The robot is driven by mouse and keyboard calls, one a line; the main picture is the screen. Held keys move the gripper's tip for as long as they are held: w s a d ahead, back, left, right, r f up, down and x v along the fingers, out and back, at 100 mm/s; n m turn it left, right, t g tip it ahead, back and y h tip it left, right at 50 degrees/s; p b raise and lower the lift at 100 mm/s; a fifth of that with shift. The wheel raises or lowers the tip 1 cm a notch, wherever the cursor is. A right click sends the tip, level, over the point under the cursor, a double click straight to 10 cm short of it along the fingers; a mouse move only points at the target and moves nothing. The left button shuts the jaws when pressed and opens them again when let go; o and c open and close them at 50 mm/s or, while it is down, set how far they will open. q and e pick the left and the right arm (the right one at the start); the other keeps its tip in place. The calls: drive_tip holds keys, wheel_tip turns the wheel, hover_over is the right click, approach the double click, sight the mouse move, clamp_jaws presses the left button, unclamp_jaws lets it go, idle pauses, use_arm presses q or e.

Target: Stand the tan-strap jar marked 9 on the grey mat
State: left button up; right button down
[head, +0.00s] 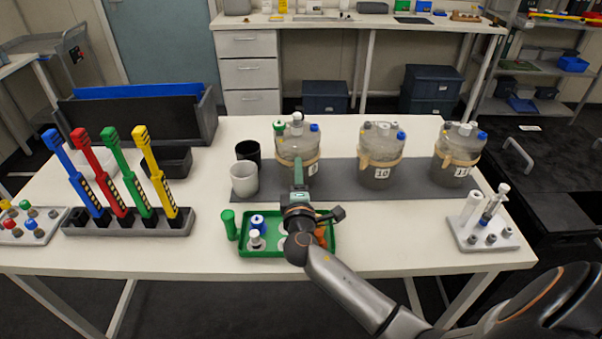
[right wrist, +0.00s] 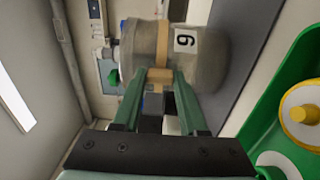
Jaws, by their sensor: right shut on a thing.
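The jar marked 9 (head: 297,143) is a clear grey vessel with a tan strap, upright at the left part of the grey mat (head: 340,179). Its 9 label shows clearly in the right wrist view, where the jar (right wrist: 205,60) lies sideways in the picture. My right gripper (head: 298,188) is in front of it. In the right wrist view the fingers (right wrist: 159,82) are shut on the tan strap's front tab. The jar's base is at or just above the mat; contact is hard to tell. My left gripper is not in view.
Similar jars marked 10 (head: 381,155) and 11 (head: 459,155) stand on the mat to the right. Black (head: 248,151) and white (head: 244,180) cups stand close on the left. A green tray (head: 275,248) lies in front, under my arm. Bare mat shows between the jars.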

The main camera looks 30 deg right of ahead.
drive_tip(key=shift+s+a+r, duration=0.1)
drive_tip(key=shift+r, duration=0.1)
drive_tip(key=shift+f, duration=0.2)
drive_tip(key=shift+c, duration=2.2)
unclamp_jaws()
drive_tip(key=b+v, duration=0.1)
drive_tip(key=v, duration=0.9)
drive_tip(key=shift+s+a+f+b, duration=0.1)
drive_tip(key=shift+s+a+b, duration=0.15)
drive_tip(key=shift+s+b, duration=0.05)
drive_tip(key=shift+s+a, duration=0.3)
drive_tip(key=shift+s, duration=0.25)
